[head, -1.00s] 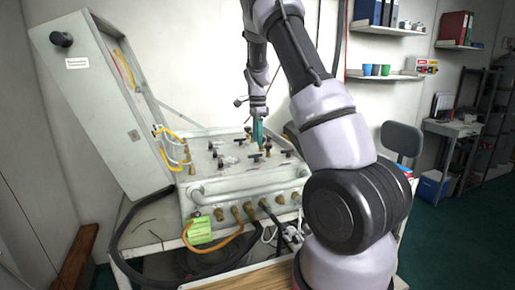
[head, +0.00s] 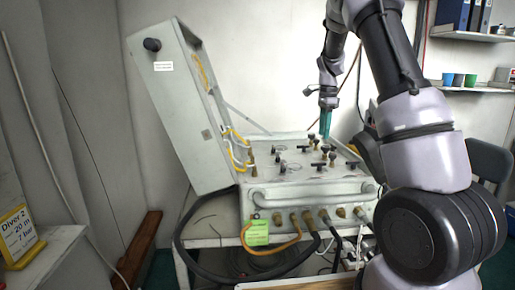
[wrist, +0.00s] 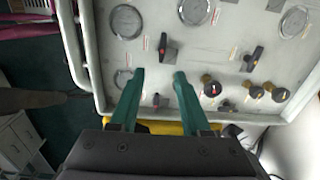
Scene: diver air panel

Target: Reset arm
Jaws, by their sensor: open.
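My gripper (head: 325,124) has teal fingers and points down over the back right part of the grey air panel (head: 270,199). In the wrist view my gripper (wrist: 158,75) is open, with nothing between its fingertips. Below it the panel face (wrist: 225,50) shows round gauges, black T-handles and several dark round knobs. One black T-handle (wrist: 169,50) lies just beyond the fingertips, apart from them. My arm reaches in from the right in the head view and hides the area right of the panel.
The panel's open lid (head: 178,110) leans up at the left. Hoses hang at the front, with a green tag (head: 257,233). A small table with a yellow "Diver 2" sign (head: 18,237) stands far left. Shelves (head: 470,88) with cups and binders are at the upper right.

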